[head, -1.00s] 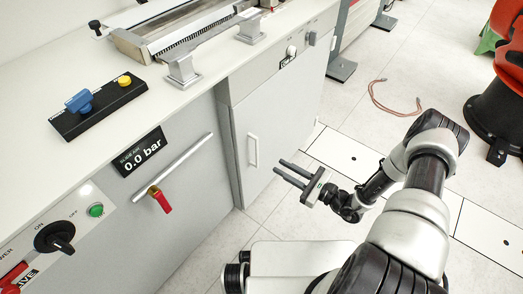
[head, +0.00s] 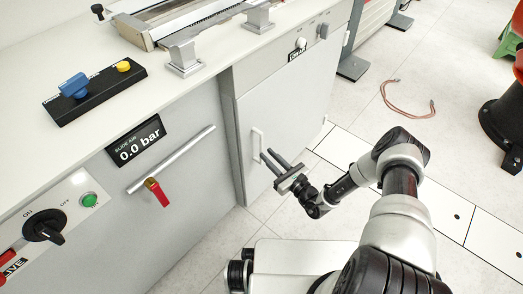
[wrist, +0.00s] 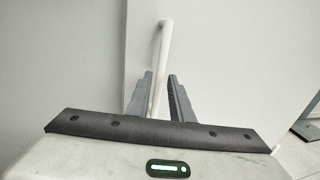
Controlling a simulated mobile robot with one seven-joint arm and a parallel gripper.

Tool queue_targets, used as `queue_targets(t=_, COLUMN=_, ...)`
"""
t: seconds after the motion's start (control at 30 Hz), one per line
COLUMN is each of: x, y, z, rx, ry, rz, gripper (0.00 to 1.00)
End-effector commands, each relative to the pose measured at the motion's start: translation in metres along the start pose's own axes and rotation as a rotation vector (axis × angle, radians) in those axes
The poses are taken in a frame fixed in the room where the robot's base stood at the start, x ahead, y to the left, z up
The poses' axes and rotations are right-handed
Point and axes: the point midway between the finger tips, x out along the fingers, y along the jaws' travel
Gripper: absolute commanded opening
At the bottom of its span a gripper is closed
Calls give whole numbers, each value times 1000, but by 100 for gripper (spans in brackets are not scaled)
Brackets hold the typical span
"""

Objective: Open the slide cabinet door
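The slide cabinet door (head: 292,112) is a grey-white panel under the bench and looks shut. Its white vertical bar handle (head: 256,146) is near the door's left edge. My gripper (head: 267,154) is open, with its dark fingertips close to the handle on its right side in the head view. The handle's lower part is hidden behind the gripper body in the wrist view.
A red-handled valve on a metal pipe (head: 180,158) is on the panel left of the door. The bench top (head: 140,50) overhangs above. The tiled floor (head: 330,145) right of the door is mostly clear. A copper-coloured cable (head: 405,108) lies farther off.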

Motion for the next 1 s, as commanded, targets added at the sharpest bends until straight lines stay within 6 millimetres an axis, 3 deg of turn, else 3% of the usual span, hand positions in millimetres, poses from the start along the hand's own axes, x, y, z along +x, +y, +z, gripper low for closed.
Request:
queue_targets(t=0.1, x=23, y=0, z=-1, rx=-1, ry=-2, rz=2, gripper=20)
queue_targets(t=0.33, x=48, y=0, z=-1, rx=1, ry=-1, rz=0, gripper=20)
queue_targets(t=0.67, x=51, y=0, z=0, rx=1, ry=0, rz=-1, gripper=20)
queue_targets(t=0.8, x=51, y=0, z=0, rx=1, ry=0, rz=0, gripper=0)
queue_targets(t=1.0, x=51, y=0, z=0, rx=1, ry=0, rz=0, gripper=0)
